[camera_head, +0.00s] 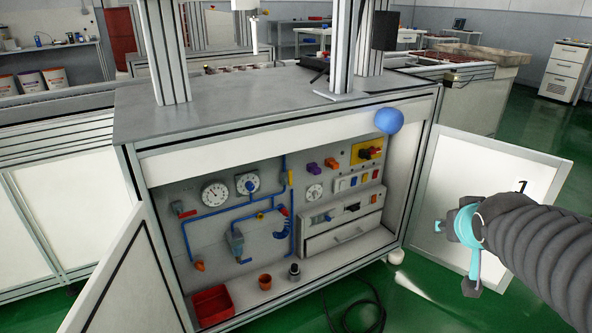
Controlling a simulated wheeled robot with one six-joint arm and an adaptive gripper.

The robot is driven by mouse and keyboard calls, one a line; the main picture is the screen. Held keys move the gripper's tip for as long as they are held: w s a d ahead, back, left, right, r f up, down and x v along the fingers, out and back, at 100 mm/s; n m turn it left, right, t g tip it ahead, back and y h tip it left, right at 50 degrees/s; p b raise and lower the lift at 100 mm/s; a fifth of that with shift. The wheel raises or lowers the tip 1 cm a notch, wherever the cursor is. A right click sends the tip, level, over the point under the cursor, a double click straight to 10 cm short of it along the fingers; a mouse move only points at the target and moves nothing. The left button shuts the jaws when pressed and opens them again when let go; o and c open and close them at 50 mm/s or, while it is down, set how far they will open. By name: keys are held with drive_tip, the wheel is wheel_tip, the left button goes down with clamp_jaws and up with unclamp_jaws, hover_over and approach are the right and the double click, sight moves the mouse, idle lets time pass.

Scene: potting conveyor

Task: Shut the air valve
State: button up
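An open cabinet under the workbench holds a grey panel with blue air piping (212,212). Several small valve handles show on it: a red one (188,213) at the left, an orange one (199,266) low left, a yellow one (261,216) in the middle, and a red one (284,211) to its right. I cannot tell which is the air valve or how it is turned. My arm, in a grey ribbed sleeve with a teal part, reaches in from the right. Its end, my gripper (441,227), is outside the cabinet, apart from the panel; its fingers are not clear.
Both cabinet doors stand open, the left door (118,280) and the right door (482,175). A blue ball (389,120) shows at the upper right corner. A red bin (211,304), an orange pot (265,282) and a dark-topped cylinder (294,272) stand on the cabinet floor.

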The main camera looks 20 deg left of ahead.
drive_tip(key=w+a+n+t+y, duration=0.2)
drive_tip(key=w+a, duration=0.6)
drive_tip(key=w, duration=0.4)
drive_tip(key=n+y, duration=0.6)
drive_tip(key=y, duration=0.5)
approach(291, 171)
drive_tip(key=p+x, duration=0.1)
drive_tip(key=x, duration=0.9)
drive_tip(key=shift+w+a, duration=0.1)
drive_tip(key=shift+a, duration=0.1)
clamp_jaws()
